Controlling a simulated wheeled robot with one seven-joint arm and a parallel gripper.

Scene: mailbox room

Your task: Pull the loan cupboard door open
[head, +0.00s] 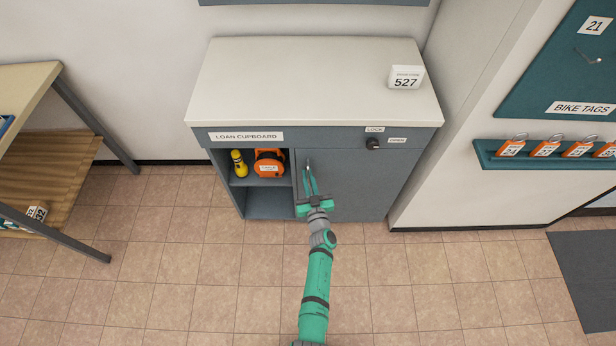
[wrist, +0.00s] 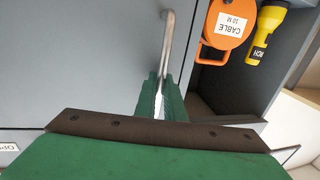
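The loan cupboard (head: 225,132) is grey with a pale top and a name label. Its grey door (head: 365,185) is on the right side and sits flush with the front, closed. A slim metal handle (head: 308,163) stands upright near the door's left edge; the wrist view shows the handle (wrist: 168,38) too. My gripper (head: 310,180) is at the handle, its green fingers close together. In the wrist view my gripper (wrist: 161,85) has a finger on each side of the handle, with no clear gap. The gripped part of the handle is mostly hidden.
A dark knob (head: 373,144) sits above the door beside LOCK and OPEN labels. The open compartment left of the door holds an orange cable reel (head: 269,162) and a yellow torch (head: 238,163). A table (head: 28,85) stands left. The tiled floor before the cupboard is clear.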

